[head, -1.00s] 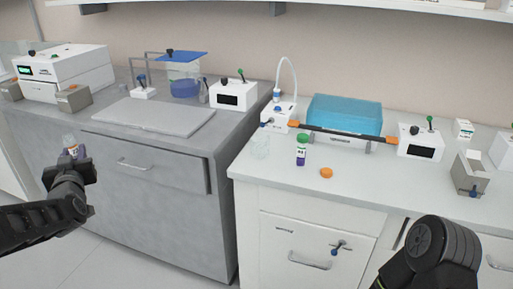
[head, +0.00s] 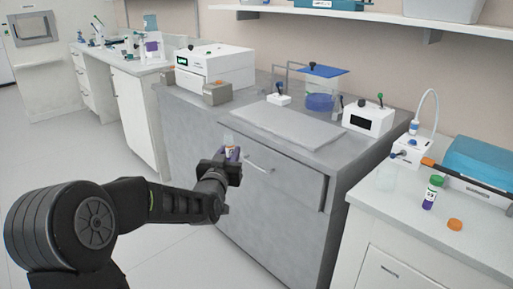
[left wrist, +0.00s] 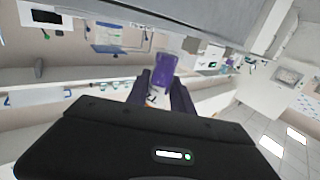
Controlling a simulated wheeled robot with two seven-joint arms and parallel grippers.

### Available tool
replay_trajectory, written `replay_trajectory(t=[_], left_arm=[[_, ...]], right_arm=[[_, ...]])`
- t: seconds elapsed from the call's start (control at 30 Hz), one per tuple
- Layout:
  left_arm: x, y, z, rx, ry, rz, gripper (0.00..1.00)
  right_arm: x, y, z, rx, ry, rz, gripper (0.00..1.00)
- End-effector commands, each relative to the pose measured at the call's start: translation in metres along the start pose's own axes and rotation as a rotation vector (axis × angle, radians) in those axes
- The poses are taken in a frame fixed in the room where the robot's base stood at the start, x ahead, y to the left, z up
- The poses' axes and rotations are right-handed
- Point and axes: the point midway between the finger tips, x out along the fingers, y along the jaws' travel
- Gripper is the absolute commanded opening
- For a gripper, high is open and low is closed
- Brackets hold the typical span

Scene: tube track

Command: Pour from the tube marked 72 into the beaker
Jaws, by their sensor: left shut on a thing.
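My left gripper (head: 228,160) is shut on a tube (head: 231,151) in front of the grey cabinet's drawer. The tube is clear at the top with purple contents and a label. My right gripper is not in view.
An orange cap (head: 455,225) lies on the white bench (head: 440,239). A white device with a curved tube (head: 411,150) and a blue-topped box (head: 484,164) stand behind. A grey slab (head: 288,122) lies on the grey bench. Floor is clear at the left.

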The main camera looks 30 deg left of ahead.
Motion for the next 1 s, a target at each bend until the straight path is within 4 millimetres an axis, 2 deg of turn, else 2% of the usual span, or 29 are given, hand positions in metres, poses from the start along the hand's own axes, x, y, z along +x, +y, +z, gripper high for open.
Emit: replay_trajectory(t=[0.03,0.17,0.3,0.43,0.6,0.87,1.0], left_arm=[[-0.007,0.021,0.009,0.0,-0.005,0.052,0.0],[-0.032,0.079,0.03,0.0,-0.005,0.214,0.0],[-0.068,0.139,0.05,-0.001,-0.004,0.395,0.0],[-0.1,0.178,0.062,-0.001,-0.003,0.526,0.0],[-0.121,0.201,0.069,-0.001,-0.001,0.607,0.0],[-0.123,0.203,0.069,-0.001,0.0,0.614,0.0],[-0.123,0.203,0.069,0.0,0.0,0.613,0.0]], right_arm=[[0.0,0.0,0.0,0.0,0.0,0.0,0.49],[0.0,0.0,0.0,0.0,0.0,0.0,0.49],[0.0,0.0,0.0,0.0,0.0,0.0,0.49],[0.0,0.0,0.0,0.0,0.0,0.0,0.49],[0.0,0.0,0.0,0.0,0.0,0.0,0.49],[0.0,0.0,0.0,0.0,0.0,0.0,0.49],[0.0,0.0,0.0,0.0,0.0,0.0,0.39]])
